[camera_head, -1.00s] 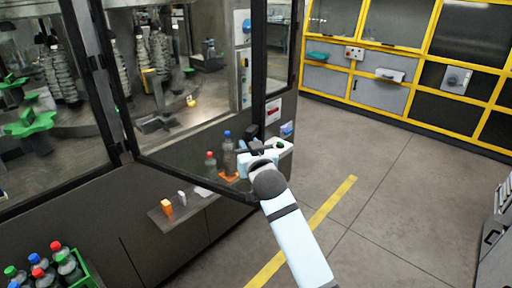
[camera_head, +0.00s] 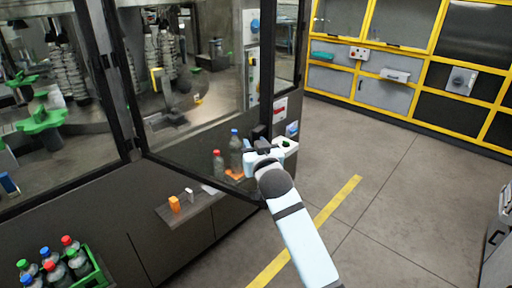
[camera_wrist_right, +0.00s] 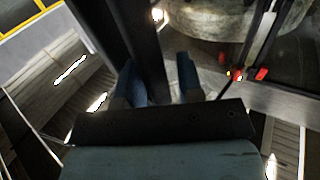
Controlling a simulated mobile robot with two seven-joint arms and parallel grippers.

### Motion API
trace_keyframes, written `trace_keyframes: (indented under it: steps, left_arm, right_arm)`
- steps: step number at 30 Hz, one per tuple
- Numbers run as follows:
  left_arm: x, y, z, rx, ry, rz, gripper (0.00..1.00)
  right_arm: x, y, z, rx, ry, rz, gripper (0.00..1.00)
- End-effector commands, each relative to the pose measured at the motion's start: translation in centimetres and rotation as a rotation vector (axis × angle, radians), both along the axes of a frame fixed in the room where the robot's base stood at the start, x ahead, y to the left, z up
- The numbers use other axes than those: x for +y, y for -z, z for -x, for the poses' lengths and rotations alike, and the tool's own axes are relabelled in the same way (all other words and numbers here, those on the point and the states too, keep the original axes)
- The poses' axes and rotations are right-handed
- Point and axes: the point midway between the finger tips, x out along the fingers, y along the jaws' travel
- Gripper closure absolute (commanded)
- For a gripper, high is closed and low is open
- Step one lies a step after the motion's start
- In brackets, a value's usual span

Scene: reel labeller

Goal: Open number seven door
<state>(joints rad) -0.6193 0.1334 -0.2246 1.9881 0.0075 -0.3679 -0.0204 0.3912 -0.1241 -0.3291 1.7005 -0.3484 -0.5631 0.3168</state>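A glass door (camera_head: 205,148) with a black frame closes off the machine at the centre of the head view. No number seven is readable on it. My right gripper (camera_head: 262,150) is at the lower part of the door's right edge, and its fingers are small there. In the right wrist view my right gripper (camera_wrist_right: 158,84) has its two fingers apart, with a dark upright frame bar (camera_wrist_right: 145,45) between them. A gap shows between the bar and the right finger. My left gripper is not in view.
A small grey shelf (camera_head: 190,212) with an orange piece (camera_head: 174,204) juts out below the door. A green crate (camera_head: 97,265) of bottles stands at lower left. Yellow-framed cabinets (camera_head: 400,95) line the back.

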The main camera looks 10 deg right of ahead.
Motion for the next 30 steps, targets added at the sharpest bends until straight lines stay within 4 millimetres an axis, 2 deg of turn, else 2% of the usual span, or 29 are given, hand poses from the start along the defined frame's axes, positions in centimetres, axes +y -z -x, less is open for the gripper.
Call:
trace_keyframes:
  steps: [8, 21, 30]
  left_arm:
    - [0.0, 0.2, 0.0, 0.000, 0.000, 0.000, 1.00]
    - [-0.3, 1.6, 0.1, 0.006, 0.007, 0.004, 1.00]
    - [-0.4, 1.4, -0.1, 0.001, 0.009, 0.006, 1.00]
  right_arm:
    - [-0.2, 0.3, 0.3, 0.003, 0.003, 0.004, 0.66]
    - [-1.0, 0.3, 6.6, 0.002, 0.000, 0.001, 0.66]
    - [-1.1, 0.1, 7.4, 0.002, 0.000, 0.003, 0.66]
